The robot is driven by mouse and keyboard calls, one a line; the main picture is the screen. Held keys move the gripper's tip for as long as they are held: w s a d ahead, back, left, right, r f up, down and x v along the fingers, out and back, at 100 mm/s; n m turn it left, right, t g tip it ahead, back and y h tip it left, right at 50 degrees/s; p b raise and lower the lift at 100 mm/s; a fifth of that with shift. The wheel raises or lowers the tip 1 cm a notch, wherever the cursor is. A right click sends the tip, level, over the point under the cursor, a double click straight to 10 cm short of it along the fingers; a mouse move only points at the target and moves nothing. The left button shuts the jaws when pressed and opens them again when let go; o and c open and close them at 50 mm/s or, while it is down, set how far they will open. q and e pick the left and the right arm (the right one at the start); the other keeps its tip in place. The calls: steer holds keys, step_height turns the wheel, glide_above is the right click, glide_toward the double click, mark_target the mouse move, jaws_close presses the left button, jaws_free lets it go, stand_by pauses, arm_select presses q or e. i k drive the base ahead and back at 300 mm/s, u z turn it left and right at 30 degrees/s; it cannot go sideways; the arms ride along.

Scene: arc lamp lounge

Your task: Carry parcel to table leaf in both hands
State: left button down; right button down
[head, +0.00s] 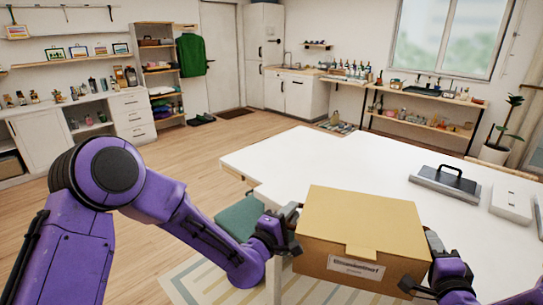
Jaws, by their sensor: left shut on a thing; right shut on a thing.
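The parcel (360,224) is a brown cardboard box with a white label on its front face. It is held level between my two grippers, in front of the near edge of the white table (320,158). My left gripper (290,228) is shut on the parcel's left side. A narrower part of the white top (285,192) shows just behind the parcel.
A grey tool with a black handle (445,184) and a white box (511,202) lie on the table's right side. A teal seat (240,216) stands below the table's left edge. The table's middle is clear. Wooden floor (215,150) is open to the left.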

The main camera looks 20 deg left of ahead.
mark_target(270, 158)
steer(key=u, duration=0.55)
steer(key=k, duration=0.8)
steer(key=u, duration=1)
steer(key=i, duration=0.8)
steer(key=u, duration=0.35)
steer(key=i, duration=2.35)
steer(key=z, duration=1.2)
steer(key=i, duration=0.6)
steer(key=z, duration=1.2)
steer(key=i, duration=0.45)
steer(key=z, duration=0.35)
